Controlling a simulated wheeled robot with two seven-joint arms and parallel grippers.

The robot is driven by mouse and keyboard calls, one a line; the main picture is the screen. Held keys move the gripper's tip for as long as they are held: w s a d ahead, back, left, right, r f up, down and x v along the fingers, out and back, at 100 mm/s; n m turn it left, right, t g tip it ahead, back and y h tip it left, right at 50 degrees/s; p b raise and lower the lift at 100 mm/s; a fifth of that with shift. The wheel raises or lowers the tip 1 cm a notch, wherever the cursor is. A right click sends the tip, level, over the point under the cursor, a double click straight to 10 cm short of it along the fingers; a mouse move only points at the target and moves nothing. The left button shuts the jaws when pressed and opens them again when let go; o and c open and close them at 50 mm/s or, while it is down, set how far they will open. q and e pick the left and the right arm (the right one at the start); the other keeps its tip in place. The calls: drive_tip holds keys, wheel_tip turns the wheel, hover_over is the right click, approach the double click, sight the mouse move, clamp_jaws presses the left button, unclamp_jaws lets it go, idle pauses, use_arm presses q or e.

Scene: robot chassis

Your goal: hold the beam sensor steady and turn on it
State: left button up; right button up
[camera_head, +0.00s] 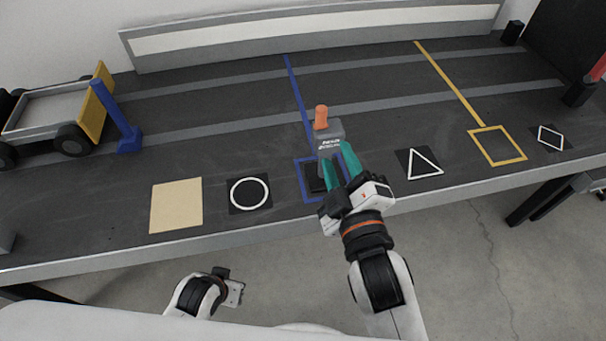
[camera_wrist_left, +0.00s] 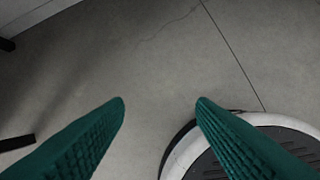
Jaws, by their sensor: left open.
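The beam sensor (camera_head: 329,133) is a grey box with lettering and an orange top, seen in the head view near the blue-outlined square (camera_head: 303,194). My right gripper (camera_head: 336,160) reaches it from the front, its teal fingers apart at the lower part of the box. The fingers hide part of the sensor, and I cannot tell whether they press on it. My left gripper is low in front of the table, where its wrist (camera_head: 205,292) shows. In the left wrist view the left gripper (camera_wrist_left: 160,104) is open and empty above the floor.
On the dark table lie a tan square (camera_head: 176,206), a circle card (camera_head: 249,194), a triangle card (camera_head: 419,164), a yellow square outline (camera_head: 497,146) and a diamond card (camera_head: 550,138). A cart (camera_head: 50,112) and a blue post (camera_head: 118,118) stand at the left.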

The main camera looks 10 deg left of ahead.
use_arm(q)
drive_tip(key=w+d+r+m+t+h, duration=0.35)
drive_tip(key=d+r+m+h, duration=0.6)
drive_tip(key=r+h, duration=0.45)
drive_tip(key=n+t+y, duration=0.3)
drive_tip(key=t, duration=0.3)
approach(325, 156)
drive_tip(key=f, duration=0.2)
drive_tip(key=a+f, duration=0.1)
drive_tip(key=f, duration=0.1)
drive_tip(key=shift+w+a, duration=0.1)
drive_tip(key=shift+w, duration=0.15)
drive_tip(key=shift+w+r, duration=0.2)
drive_tip(key=shift+w, duration=0.1)
drive_tip(key=shift+w+d, duration=0.4)
drive_tip(key=shift+w, duration=0.1)
drive_tip(key=x, duration=1)
drive_tip(key=shift+w+d+r, duration=0.1)
drive_tip(key=shift+w+d, duration=0.15)
drive_tip(key=shift+w, duration=0.05)
drive_tip(key=shift+c, duration=0.3)
